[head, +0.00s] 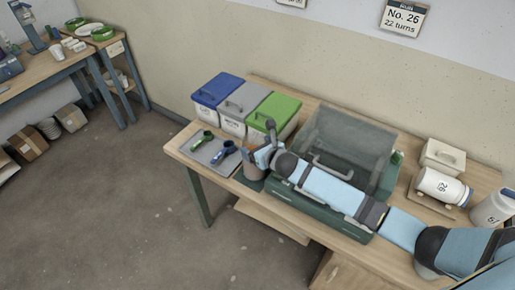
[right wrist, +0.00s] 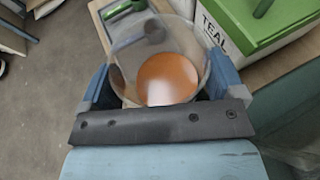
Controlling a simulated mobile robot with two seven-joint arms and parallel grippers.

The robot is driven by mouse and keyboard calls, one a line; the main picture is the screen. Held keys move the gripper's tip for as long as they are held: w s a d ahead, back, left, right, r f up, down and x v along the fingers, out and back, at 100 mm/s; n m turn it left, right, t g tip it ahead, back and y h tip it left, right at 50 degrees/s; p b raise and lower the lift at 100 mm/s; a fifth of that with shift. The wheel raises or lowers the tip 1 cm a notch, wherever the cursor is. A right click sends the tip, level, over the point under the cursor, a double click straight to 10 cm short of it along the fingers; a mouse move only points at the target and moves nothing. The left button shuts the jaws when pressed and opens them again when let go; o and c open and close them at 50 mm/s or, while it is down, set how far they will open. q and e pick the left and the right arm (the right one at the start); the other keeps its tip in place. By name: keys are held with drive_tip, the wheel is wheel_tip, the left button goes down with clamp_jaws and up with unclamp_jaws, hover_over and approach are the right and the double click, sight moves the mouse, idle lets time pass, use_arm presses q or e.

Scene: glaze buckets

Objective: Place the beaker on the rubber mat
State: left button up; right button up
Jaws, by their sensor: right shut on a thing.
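The clear beaker with orange-brown contents (right wrist: 168,78) is between the two fingers of my right gripper (right wrist: 160,84), which is shut on it. In the head view the beaker (head: 248,162) is partly covered by my right gripper (head: 260,156), near the table's front edge. A dark flat patch (head: 250,183), which looks like the rubber mat, shows just below the beaker. I cannot tell whether the beaker touches it. My left gripper is not in view.
A grey tray (head: 192,152) with green and blue scoops lies left of the beaker. Blue-, grey- and green-lidded buckets (head: 232,126) stand behind it; the green-lidded one (right wrist: 246,28) reads TEAL. A dark green box with a clear cover (head: 345,140) stands right, under my arm. White jars (head: 440,187) are farther right.

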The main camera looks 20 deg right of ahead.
drive_tip(key=shift+f, duration=0.4)
drive_tip(key=o, duration=1.6)
drive_tip(key=v, duration=1.2)
drive_tip(key=s+a+f+n, duration=0.1)
drive_tip(key=s+f+n, duration=0.3)
drive_tip(key=s+n, duration=0.3)
drive_tip(key=s+a+f+n+g, duration=0.1)
drive_tip(key=s+f+n, duration=0.3)
drive_tip(key=n, duration=1.3)
drive_tip(key=s+a+f+n, duration=0.2)
drive_tip(key=s+f+n, duration=0.2)
drive_tip(key=s+n, duration=0.7)
drive_tip(key=shift+s+a+n+g+b, duration=0.1)
drive_tip(key=shift+s+n+g+b, duration=0.15)
drive_tip(key=shift+n+g+b, duration=0.15)
